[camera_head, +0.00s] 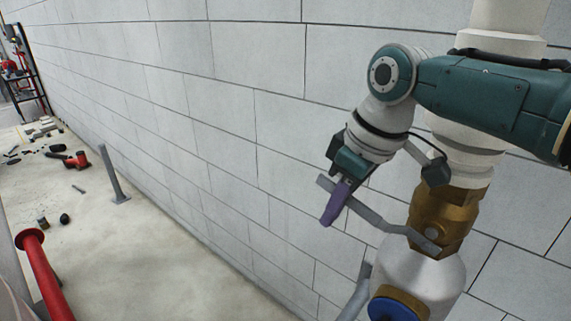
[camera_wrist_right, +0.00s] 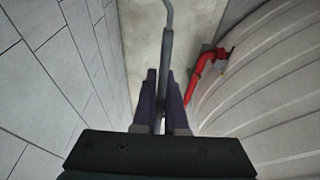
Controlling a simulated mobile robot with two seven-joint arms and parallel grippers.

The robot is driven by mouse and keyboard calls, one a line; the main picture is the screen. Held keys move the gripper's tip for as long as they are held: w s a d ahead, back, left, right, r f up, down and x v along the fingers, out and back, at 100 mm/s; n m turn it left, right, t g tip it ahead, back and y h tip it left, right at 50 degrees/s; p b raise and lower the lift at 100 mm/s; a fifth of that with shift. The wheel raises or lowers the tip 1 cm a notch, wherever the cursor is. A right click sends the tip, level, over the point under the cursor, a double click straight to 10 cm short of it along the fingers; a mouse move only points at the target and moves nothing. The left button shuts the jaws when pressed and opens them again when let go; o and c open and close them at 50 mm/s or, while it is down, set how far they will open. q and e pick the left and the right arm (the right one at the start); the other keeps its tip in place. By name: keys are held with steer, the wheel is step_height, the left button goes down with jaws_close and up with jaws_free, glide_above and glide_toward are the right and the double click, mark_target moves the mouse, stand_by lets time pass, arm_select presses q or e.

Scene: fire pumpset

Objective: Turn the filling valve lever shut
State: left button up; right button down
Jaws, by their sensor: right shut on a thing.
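The filling valve is a brass body (camera_head: 440,215) on a white vertical pipe at the right of the head view. Its grey bent lever (camera_head: 385,222) sticks out to the left of the brass body, roughly sideways. My right gripper (camera_head: 333,208) has purple fingers and is shut on the lever near its free end. In the right wrist view the lever (camera_wrist_right: 167,55) runs up from between the two purple fingers (camera_wrist_right: 163,105). The part of the lever between the fingers is partly hidden. My left gripper is not in view.
A block wall (camera_head: 230,120) stands close behind the lever. A red pipe (camera_head: 45,275) stands at lower left. A blue round part (camera_head: 397,307) sits below the valve. Tools, including a red one (camera_head: 80,160), and a grey post (camera_head: 113,175) are on the floor at left.

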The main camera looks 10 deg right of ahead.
steer(key=f+g+h+b, duration=0.1)
steer(key=f+b, duration=0.1)
steer(key=b, duration=0.2)
steer(key=f+g+h+b, duration=0.1)
steer(key=f+b, duration=0.1)
steer(key=b, duration=0.2)
steer(key=shift+s+d+f+g, duration=0.1)
steer(key=shift+s+d+g, duration=0.1)
steer(key=shift+g, duration=0.2)
steer(key=c, duration=1)
jaws_free()
steer(key=shift+a, duration=0.1)
steer(key=shift+o, duration=0.2)
